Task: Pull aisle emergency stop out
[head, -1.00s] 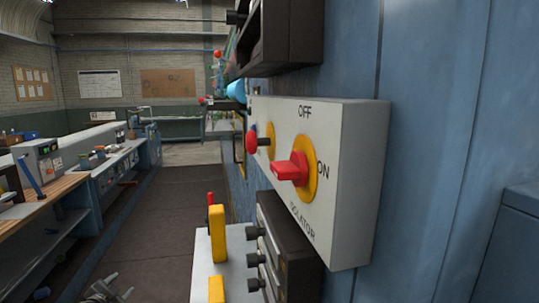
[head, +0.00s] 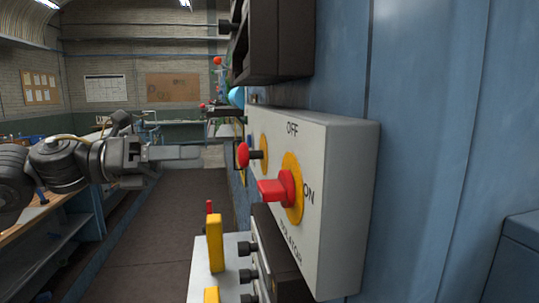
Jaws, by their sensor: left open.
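The emergency stop is a red mushroom button (head: 243,155) on a short black stem. It stands out from a yellow disc on the wall equipment, just beyond the grey isolator box (head: 345,190). My left gripper (head: 195,152) comes in from the left at about the button's height. It is open and empty, its fingers seen nearly edge-on, pointing right toward the button. A gap shows between fingertips and button in the picture; the distance in depth is hard to judge. My right gripper is out of view.
A red rotary handle (head: 277,188) on a yellow disc sticks out of the isolator box, close on the near side. Below are yellow handles (head: 214,242) and several black knobs. A dark box (head: 285,40) hangs above. The aisle floor (head: 160,230) is clear; a workbench lines the left.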

